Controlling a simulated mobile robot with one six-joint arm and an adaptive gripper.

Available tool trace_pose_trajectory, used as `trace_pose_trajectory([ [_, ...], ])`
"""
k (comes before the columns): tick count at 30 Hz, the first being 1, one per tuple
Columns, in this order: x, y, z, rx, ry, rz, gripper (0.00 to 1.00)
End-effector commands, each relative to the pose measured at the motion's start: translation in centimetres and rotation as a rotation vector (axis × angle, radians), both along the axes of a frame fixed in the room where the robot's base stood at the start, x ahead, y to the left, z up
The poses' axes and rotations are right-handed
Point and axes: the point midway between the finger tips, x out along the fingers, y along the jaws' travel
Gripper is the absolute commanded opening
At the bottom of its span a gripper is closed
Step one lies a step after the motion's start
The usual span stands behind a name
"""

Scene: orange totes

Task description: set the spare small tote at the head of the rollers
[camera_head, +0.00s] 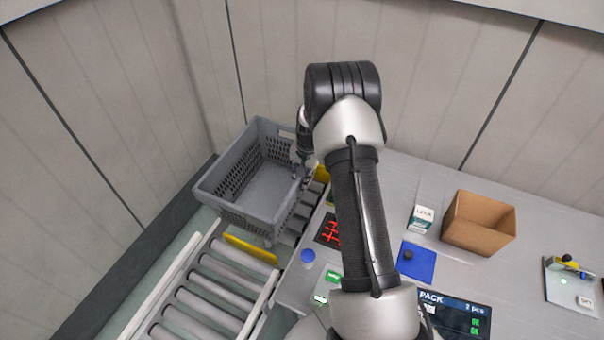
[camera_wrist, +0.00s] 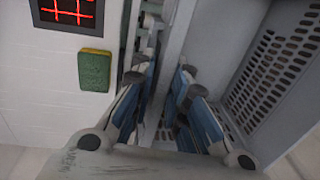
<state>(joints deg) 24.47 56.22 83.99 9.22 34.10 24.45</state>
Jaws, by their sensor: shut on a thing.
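A grey tote (camera_head: 228,208) with perforated walls appears empty and sits over the far end of the roller conveyor (camera_head: 205,295). Whether it touches the rollers I cannot tell. My gripper (camera_head: 302,168) is at the tote's right rim, shut on its wall. In the wrist view, the fingers of my gripper (camera_wrist: 168,95) stand on either side of the wall, and the perforated inside of the tote (camera_wrist: 268,75) shows at right. The fingertips are partly hidden in the head view.
A packing table (camera_head: 480,215) to the right bears an open cardboard box (camera_head: 480,223), a small white-and-green carton (camera_head: 421,219), a blue mat (camera_head: 416,262) and a screen (camera_head: 455,316). A green-yellow sponge (camera_wrist: 95,71) lies beside the gripper. Panelled walls stand close behind and left.

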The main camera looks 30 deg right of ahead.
Motion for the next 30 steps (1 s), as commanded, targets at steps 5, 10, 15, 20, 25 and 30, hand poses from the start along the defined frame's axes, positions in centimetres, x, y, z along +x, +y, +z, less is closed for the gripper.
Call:
trace_pose_trajectory([
  [5, 0.2, -0.1, -1.6, -0.002, -0.005, -0.001, 0.0],
  [10, 0.2, -0.1, -3.1, -0.001, -0.005, -0.002, 0.0],
  [15, 0.2, -0.1, -4.7, -0.001, -0.005, -0.002, 0.0],
  [20, 0.2, -0.1, -6.2, -0.001, -0.006, -0.001, 0.0],
  [25, 0.2, -0.1, -7.4, -0.001, -0.006, -0.001, 0.0],
  [30, 0.2, -0.1, -8.2, -0.002, -0.006, -0.001, 0.0],
])
